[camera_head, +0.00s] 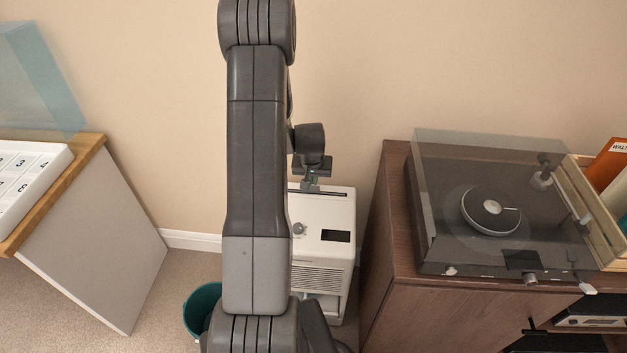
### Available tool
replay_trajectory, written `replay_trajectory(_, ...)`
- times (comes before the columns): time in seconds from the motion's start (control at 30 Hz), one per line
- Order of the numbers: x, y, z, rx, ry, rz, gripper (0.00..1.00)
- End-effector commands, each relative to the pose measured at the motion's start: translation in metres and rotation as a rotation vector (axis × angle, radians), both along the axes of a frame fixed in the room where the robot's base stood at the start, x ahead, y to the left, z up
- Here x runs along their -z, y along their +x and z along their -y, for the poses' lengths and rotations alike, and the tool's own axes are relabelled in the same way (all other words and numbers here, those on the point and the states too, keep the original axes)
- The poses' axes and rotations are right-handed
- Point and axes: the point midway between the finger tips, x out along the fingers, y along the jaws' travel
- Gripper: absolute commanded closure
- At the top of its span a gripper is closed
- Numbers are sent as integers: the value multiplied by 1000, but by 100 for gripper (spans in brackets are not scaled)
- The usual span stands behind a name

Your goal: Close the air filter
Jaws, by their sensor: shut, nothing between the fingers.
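A white boxy appliance (341,210) stands on the floor against the wall, with a dark slot, a round knob (299,229) and a dark display (335,236) on its top. A slatted grille (318,277) is on its front, with a recess below. I cannot make out the air filter as a separate part. My gripper (313,187) points down at the back of the appliance's top, near the slot, and is shut and empty. I cannot tell whether it touches the top. My arm hides the appliance's left side.
A wooden cabinet (385,255) with a lidded turntable (470,225) stands close on the right. A teal bin (198,308) is on the floor at the left. A wood-edged table (95,147) with a white numbered tray (40,170) is further left. Some carpet is clear between.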

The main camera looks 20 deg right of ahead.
Motion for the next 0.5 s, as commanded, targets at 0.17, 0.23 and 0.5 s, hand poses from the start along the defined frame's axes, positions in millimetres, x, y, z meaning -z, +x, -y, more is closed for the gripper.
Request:
replay_trajectory(0.17, -41, -1, -3, -1, -4, 9, 100)
replay_trajectory(0.23, -54, -5, -4, -2, -4, 9, 100)
replay_trajectory(0.5, -98, -16, -10, -3, -4, 8, 100)
